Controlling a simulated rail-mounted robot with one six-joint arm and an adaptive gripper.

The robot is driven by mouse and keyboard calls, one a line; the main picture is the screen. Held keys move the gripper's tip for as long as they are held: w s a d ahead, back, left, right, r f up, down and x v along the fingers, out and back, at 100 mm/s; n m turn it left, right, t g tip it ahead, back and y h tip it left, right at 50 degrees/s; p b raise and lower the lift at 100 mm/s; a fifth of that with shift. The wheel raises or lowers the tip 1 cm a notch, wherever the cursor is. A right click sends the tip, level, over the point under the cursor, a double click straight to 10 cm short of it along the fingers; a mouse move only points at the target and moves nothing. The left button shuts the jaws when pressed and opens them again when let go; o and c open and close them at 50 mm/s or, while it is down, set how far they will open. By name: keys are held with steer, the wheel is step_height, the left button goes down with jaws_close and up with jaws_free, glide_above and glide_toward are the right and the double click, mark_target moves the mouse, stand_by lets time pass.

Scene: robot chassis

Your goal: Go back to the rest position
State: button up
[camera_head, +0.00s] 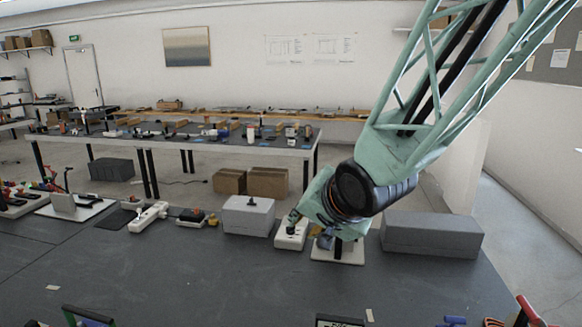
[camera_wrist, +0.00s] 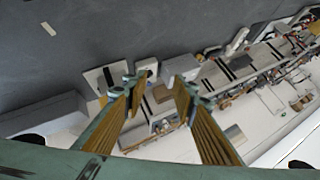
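My gripper (camera_head: 325,232) is at the end of my green lattice arm, which reaches in from the upper right in the head view. It is over the back edge of the dark table (camera_head: 200,280), in front of a white device (camera_head: 291,235) and a white plate (camera_head: 345,256). The arm partly hides what stands on the plate. In the wrist view my gripper (camera_wrist: 158,90) has its two fingers well apart, with nothing seen held between them. Whether it touches anything cannot be told.
A long grey box (camera_head: 432,236) stands just right of my gripper. A light grey box (camera_head: 248,216) and a white power strip (camera_head: 148,217) stand to the left along the back edge. The table's middle is mostly clear. Several items lie at the front edge.

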steer(key=s+d+r+n+g+h+b, duration=0.2)
steer(key=s+d+r+h, duration=0.1)
steer(key=s+d, duration=1.15)
steer(key=s+d+n+g+b, duration=0.2)
steer(key=s+g, duration=0.1)
steer(key=s, duration=2.1)
steer(key=shift+d+f+n, duration=0.15)
steer(key=shift+d+n, duration=0.25)
